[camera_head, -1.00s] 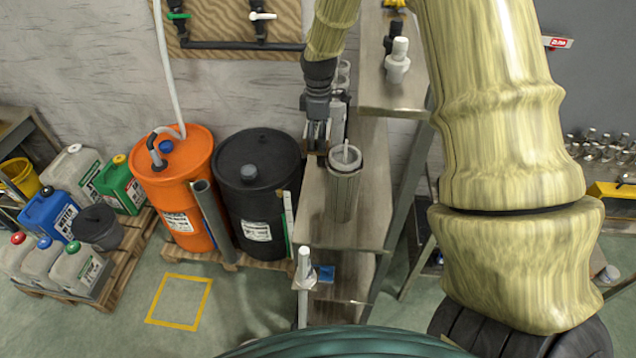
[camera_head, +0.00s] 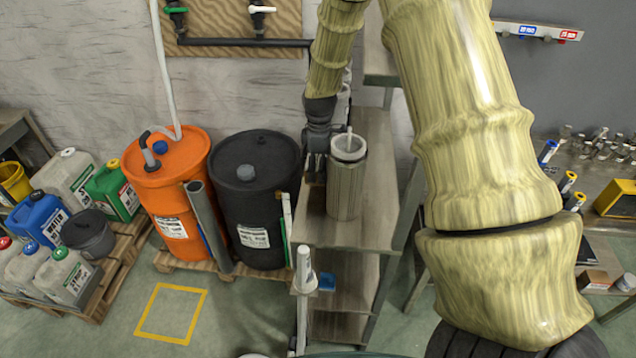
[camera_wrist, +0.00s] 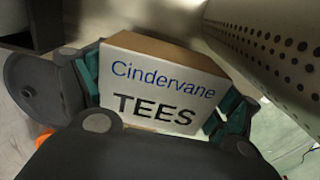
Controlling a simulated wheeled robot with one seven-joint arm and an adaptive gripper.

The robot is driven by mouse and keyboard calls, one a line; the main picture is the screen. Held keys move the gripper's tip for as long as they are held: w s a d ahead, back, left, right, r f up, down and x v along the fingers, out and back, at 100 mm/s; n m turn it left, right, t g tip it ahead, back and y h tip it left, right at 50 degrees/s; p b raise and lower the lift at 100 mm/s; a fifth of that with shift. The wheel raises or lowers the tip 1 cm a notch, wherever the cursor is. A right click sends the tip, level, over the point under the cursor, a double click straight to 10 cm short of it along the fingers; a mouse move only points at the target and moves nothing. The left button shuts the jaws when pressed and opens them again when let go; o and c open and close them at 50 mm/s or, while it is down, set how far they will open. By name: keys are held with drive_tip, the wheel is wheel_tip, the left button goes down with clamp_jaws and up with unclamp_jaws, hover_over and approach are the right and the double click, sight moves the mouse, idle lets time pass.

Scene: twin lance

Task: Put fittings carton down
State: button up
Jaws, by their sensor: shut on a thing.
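The fittings carton (camera_wrist: 165,85) is a white-faced box with brown cardboard edges, printed "Cindervane TEES". In the wrist view it sits between the green-padded fingers of my gripper (camera_wrist: 158,98), which is shut on it. The carton is not clearly visible there. I cannot tell whether it touches the shelf.
A perforated panel (camera_wrist: 270,45) runs close along the carton's right in the wrist view. A black drum (camera_head: 255,205) and an orange drum (camera_head: 170,200) stand left of the shelf. The front part of the shelf is bare. A yellow floor square (camera_head: 171,313) is empty.

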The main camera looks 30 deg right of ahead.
drive_tip(key=shift+f+b, duration=1.45)
drive_tip(key=shift+f, duration=0.75)
drive_tip(key=shift+f, duration=0.15)
drive_tip(key=o, duration=1)
drive_tip(key=shift+c, duration=0.2)
